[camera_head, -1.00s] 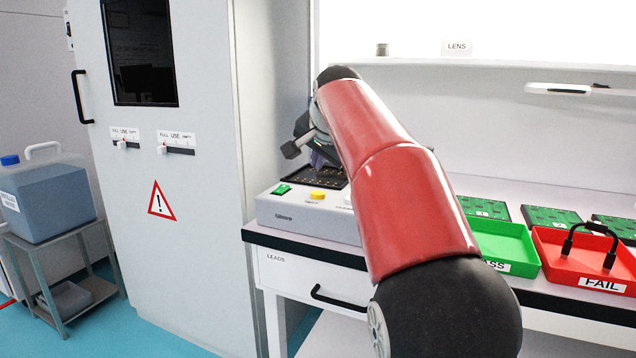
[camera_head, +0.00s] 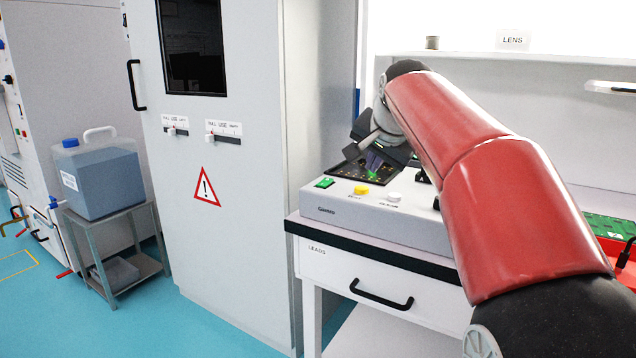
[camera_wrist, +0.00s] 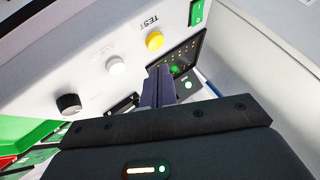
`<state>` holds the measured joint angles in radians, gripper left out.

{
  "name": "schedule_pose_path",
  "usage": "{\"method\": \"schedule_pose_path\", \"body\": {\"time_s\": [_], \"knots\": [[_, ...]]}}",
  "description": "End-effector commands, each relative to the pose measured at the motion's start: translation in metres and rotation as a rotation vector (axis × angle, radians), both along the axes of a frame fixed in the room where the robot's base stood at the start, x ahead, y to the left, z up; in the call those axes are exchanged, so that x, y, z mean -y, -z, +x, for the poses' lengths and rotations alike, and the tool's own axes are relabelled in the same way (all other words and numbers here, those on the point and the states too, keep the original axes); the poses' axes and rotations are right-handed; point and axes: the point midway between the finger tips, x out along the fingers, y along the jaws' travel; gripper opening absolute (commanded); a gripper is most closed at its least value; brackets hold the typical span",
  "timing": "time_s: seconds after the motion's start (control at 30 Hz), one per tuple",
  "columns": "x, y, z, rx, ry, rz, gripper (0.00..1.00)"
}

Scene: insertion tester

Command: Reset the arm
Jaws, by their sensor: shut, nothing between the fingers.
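My arm reaches across the right of the head view to the insertion tester (camera_head: 340,208), a white box on the bench. My gripper (camera_head: 372,160) is over the tester's dark socket panel (camera_head: 350,176). In the wrist view, its purple-grey fingers (camera_wrist: 158,85) are together with nothing between them. Beyond the fingertips is the panel (camera_wrist: 190,50) with small lights, one glowing green. The yellow TEST button (camera_wrist: 155,40), a white button (camera_wrist: 117,65) and a black knob (camera_wrist: 68,103) show on the tester. I cannot tell whether the fingertips touch anything.
A tall grey cabinet (camera_head: 250,190) stands close left of the tester. A blue jug (camera_head: 100,180) sits on a small stand further left. The red tray (camera_head: 622,262) is partly hidden behind my arm. A shelf with a LENS label (camera_head: 513,40) runs behind.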

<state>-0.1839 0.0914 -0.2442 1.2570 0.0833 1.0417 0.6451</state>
Motion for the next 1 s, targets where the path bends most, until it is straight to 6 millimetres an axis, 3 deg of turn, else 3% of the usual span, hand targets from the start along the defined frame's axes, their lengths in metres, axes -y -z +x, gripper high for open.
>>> {"method": "schedule_pose_path", "body": {"time_s": [0.03, 0.27, 0.4, 0.53, 0.6, 0.73, 1.0], "knots": [[0.005, 0.008, -0.026, -0.016, -0.031, -0.016, 0.0], [0.004, 0.075, -0.146, -0.105, -0.239, -0.152, 0.0], [-0.003, 0.132, -0.22, -0.156, -0.371, -0.255, 0.0], [-0.008, 0.184, -0.275, -0.199, -0.476, -0.342, 0.0], [-0.009, 0.206, -0.296, -0.217, -0.516, -0.379, 0.0], [-0.01, 0.232, -0.318, -0.24, -0.563, -0.422, 0.0], [-0.01, 0.24, -0.324, -0.249, -0.576, -0.433, 0.0]]}}
